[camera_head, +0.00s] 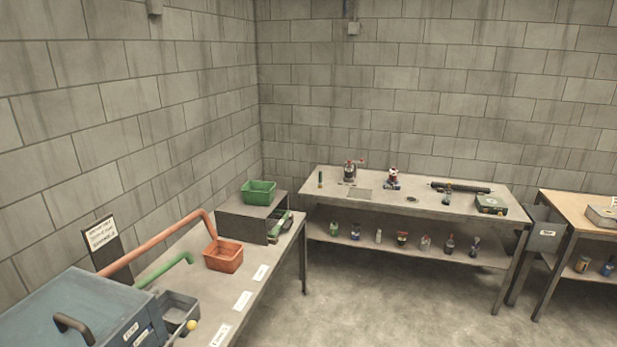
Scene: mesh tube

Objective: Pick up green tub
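The green tub (259,192) is a small open-topped box. It sits upright on top of a dark grey open-fronted box (241,219) at the far end of the left bench, near the wall corner. Its inside and near side show, and nothing covers it. Neither of my grippers is in view.
The left bench (262,292) also holds an orange tub (223,255), an orange pipe (160,239), a green pipe (163,268), a blue-grey case (80,312) and a grey tray (178,307). A back bench (419,204) carries tools. Concrete floor (400,300) between the benches is clear.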

